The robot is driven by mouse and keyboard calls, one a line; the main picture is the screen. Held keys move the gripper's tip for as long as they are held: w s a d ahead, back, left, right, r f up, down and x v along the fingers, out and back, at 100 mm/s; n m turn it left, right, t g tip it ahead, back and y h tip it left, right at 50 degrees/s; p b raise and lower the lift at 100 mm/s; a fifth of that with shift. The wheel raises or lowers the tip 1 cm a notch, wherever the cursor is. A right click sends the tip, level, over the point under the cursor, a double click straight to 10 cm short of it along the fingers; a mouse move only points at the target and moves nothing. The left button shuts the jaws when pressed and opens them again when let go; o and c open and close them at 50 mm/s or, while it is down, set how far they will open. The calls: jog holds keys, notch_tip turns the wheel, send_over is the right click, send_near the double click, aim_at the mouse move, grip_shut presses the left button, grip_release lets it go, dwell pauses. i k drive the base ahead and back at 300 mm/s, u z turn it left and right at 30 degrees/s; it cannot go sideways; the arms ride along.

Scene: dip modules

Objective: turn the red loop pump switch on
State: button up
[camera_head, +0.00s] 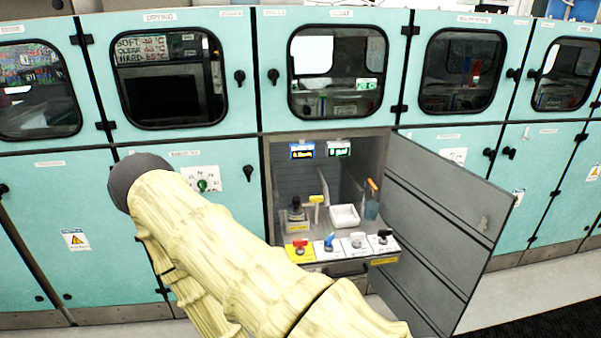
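The red switch (300,246) sits on a yellow plate at the left end of a white control panel (345,261) at the front of an open cabinet bay. It is small, and its exact setting cannot be read. To its right along the panel are a blue switch (329,242), a white one (357,240) and a black one (382,237). My arm, in a pale yellow sleeve, crosses the lower left and middle, close to the panel's left end in the picture. My gripper is not in view.
The cabinet's grey door (440,235) stands open on the right. Inside the bay are a white tray (344,216), an orange-handled tool in a blue cup (372,208) and two small lit displays (302,151). Teal cabinets with dark windows line the wall.

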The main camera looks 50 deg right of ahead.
aim_at(299, 243)
jog(key=z, duration=0.55)
jog(key=i, duration=0.65)
jog(key=z, duration=0.7)
